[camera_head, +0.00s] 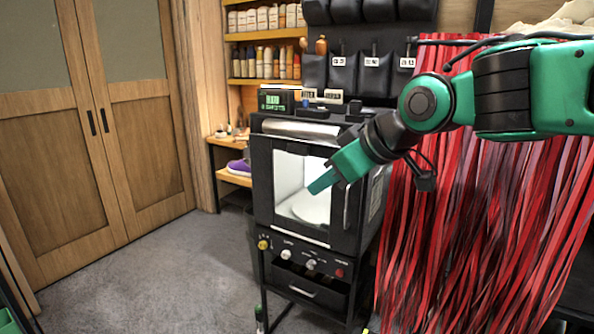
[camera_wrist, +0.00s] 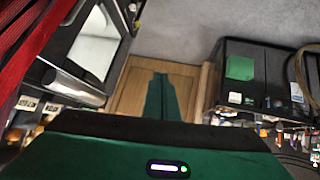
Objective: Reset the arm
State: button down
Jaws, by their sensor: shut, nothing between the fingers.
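My green arm reaches in from the right in the head view. My gripper (camera_head: 322,184) is shut and empty, and it points down and left in front of the cleaning machine (camera_head: 347,240). The machine is a black box on a stand with a lit white chamber behind its front window. A white round plate (camera_head: 312,206) lies inside. I cannot tell whether the fingertips touch the front. In the wrist view the closed green fingers (camera_wrist: 159,85) point toward the wooden doors (camera_wrist: 130,90), and the machine (camera_wrist: 98,45) is at the upper left.
Red hanging strips (camera_head: 455,200) fill the right side close to my arm. Shelves with bottles (camera_head: 262,66) and a purple sneaker (camera_head: 239,168) stand behind the machine. The grey floor (camera_head: 170,275) at the left is clear. A black cabinet (camera_wrist: 262,62) stands at right in the wrist view.

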jog(key=s+a+v, duration=0.1)
jog(key=v, duration=0.3)
jog(key=s+d+f+m+g+h, duration=0.25)
jog(key=s+d+f, duration=0.25)
jog(key=d+f, duration=0.4)
jog(key=s+d+f+m+g+h, duration=0.15)
jog(key=s+d+f+m, duration=0.3)
jog(key=d+f, duration=0.55)
jog(key=s+d+f+m+g+h, duration=0.2)
jog(key=s+d+f+m+g, duration=0.1)
jog(key=s+d+m, duration=0.6)
jog(key=s+d+f, duration=0.1)
jog(key=s+d, duration=0.2)
jog(key=d, duration=0.3)
jog(key=shift+d, duration=0.25)
jog(key=shift+s+f, duration=0.1)
